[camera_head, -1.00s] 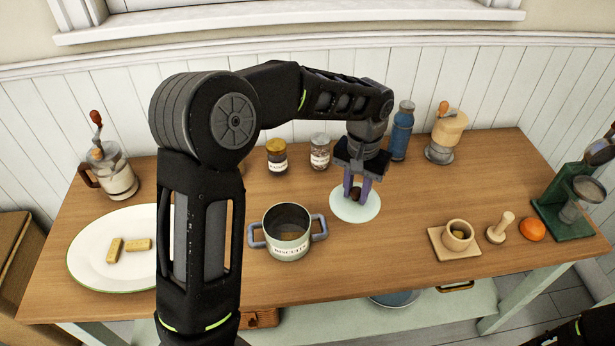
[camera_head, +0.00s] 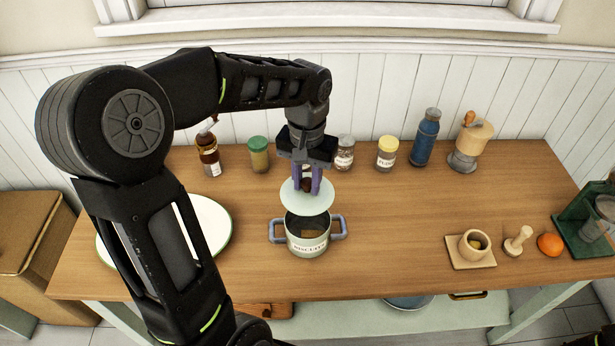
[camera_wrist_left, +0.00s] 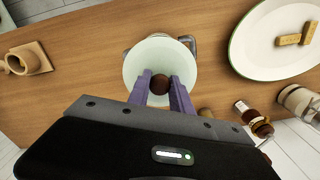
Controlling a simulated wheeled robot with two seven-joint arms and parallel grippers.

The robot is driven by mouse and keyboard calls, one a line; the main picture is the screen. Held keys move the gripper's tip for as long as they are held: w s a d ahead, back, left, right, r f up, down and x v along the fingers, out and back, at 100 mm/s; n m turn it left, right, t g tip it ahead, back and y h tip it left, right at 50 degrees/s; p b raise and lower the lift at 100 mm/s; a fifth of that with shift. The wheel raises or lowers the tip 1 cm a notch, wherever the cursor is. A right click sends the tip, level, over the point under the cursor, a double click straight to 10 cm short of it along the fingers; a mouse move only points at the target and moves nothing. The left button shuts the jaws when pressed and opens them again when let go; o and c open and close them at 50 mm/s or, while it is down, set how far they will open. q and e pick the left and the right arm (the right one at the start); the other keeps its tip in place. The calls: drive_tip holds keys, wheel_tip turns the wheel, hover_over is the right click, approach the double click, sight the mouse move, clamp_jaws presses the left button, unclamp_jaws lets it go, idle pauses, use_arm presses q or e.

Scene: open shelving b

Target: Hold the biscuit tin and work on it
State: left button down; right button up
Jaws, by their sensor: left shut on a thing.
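The biscuit tin (camera_head: 307,247) is a pale green pot with two grey-blue handles and a label, standing open on the wooden table. Something tan shows inside it. My left gripper (camera_head: 307,184) is shut on the dark brown knob of a pale green round lid (camera_head: 300,200). The lid is held in the air above the tin's back rim, slightly tilted in the head view. My right gripper is not in view.
A white plate (camera_head: 222,228) lies left of the tin, partly behind my left arm; biscuits (camera_wrist_left: 289,39) lie on it. Jars (camera_head: 387,152), a blue bottle (camera_head: 425,138) and a grinder (camera_head: 468,145) line the back. A mortar (camera_head: 473,244) and an orange (camera_head: 549,245) stand right. Table right of the tin is clear.

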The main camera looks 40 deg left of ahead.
sight(307, 194)
use_arm(q)
drive_tip(key=shift+f, duration=0.1)
drive_tip(key=shift+f+b, duration=1.75)
drive_tip(key=shift+f, duration=0.5)
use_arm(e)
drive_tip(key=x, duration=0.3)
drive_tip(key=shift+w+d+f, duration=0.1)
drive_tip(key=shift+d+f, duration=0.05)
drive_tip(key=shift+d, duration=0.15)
